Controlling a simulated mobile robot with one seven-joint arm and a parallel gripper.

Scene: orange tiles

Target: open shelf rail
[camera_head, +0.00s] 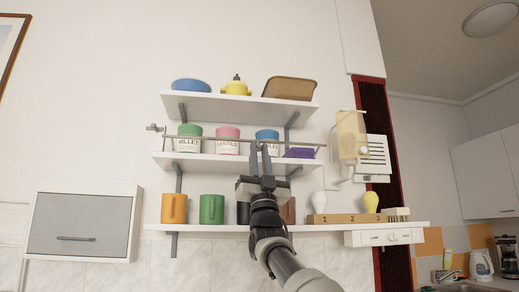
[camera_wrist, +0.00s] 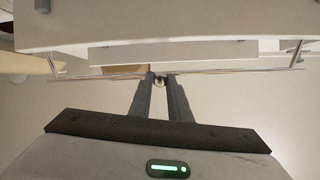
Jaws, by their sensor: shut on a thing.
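The shelf rail (camera_head: 222,139) is a thin metal rod across the front of the middle shelf (camera_head: 205,159). In the wrist view the rail (camera_wrist: 225,72) runs crosswise at my fingertips. My gripper (camera_head: 260,148) reaches up from below in front of the middle shelf. Its two dark fingers are closed together on the rail, right of its middle. The fingertips also show in the wrist view (camera_wrist: 160,78). Behind the rail stand a green-lidded jar (camera_head: 189,137), a pink-lidded jar (camera_head: 228,139) and a blue-lidded jar (camera_head: 267,136), partly hidden by my fingers.
The top shelf (camera_head: 235,104) holds a blue bowl, a yellow pot and a brown tray. The bottom shelf (camera_head: 200,228) holds orange and green mugs (camera_head: 211,209) and a numbered wooden rack (camera_head: 345,218). A wall dispenser (camera_head: 351,135) is close on the right. A grey cabinet (camera_head: 80,225) hangs lower left.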

